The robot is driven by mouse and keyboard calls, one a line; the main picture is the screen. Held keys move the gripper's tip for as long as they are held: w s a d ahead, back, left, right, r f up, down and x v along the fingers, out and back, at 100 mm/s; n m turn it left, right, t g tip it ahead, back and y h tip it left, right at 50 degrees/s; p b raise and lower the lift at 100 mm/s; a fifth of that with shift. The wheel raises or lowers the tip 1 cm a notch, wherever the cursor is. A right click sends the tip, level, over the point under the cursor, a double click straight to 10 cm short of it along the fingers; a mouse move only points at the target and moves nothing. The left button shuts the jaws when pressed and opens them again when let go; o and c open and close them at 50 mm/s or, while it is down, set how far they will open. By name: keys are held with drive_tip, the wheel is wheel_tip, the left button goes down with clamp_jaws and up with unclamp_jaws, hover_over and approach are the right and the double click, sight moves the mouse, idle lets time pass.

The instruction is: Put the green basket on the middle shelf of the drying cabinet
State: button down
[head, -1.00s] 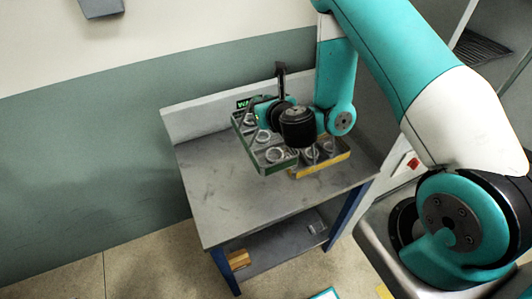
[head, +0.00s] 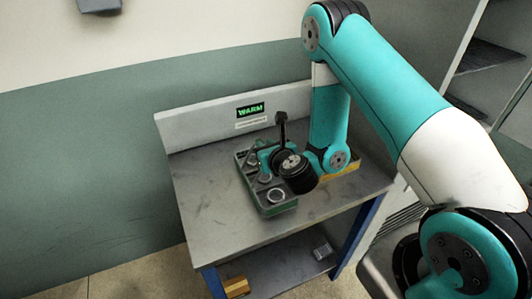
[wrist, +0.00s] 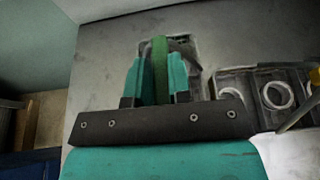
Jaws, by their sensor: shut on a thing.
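The green basket (head: 268,208) holds several metal rings and is over the left-centre part of the grey workbench top. I cannot tell whether it touches the bench or hangs just above it. In the wrist view, the two teal fingers of my gripper (wrist: 157,66) are shut on its green handle (wrist: 160,58). In the head view my wrist hides the handle and part of the basket. The drying cabinet (head: 471,85) stands at the right, with dark slatted shelves partly in view; my arm hides much of it.
A yellow basket (head: 347,171) stands on the bench at the right, mostly behind my arm. A sign reading WARM (head: 251,110) is on the bench's backboard. A small wooden block (head: 236,286) lies on the lower shelf. The bench front (head: 225,236) is clear.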

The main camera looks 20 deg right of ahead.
drive_tip(key=shift+f, duration=0.15)
drive_tip(key=shift+f, duration=0.15)
drive_tip(key=c, duration=1.1)
unclamp_jaws()
drive_tip(key=shift+o, duration=0.2)
